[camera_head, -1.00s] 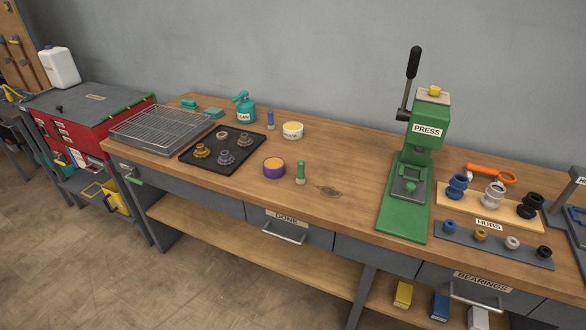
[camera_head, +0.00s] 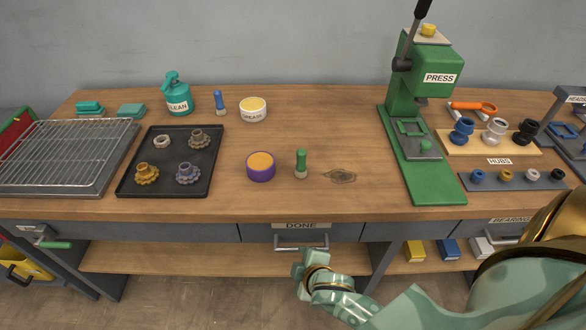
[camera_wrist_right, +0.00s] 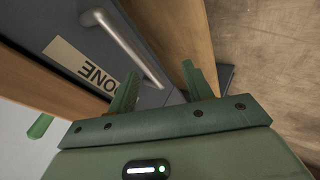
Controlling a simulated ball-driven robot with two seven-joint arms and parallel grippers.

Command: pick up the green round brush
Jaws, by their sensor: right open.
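The green round brush (camera_head: 301,163) stands upright on the workbench, green handle up, pale base down. It is right of the purple-rimmed tub (camera_head: 261,166). My right gripper (camera_head: 308,262) is in front of the bench, below the table edge and near the DONE drawer, short of the brush. A green rounded shape at the left edge there looks like the brush handle (camera_wrist_right: 40,126). My left gripper is not in view.
The workbench (camera_head: 330,205) has clear wood around the brush. A blue brush (camera_head: 219,103) and white grease tub (camera_head: 253,109) stand behind. A black tray (camera_head: 171,190) with parts lies left; the green press (camera_head: 430,185) stands right. The DONE drawer handle (camera_head: 300,245) sticks out near my right gripper.

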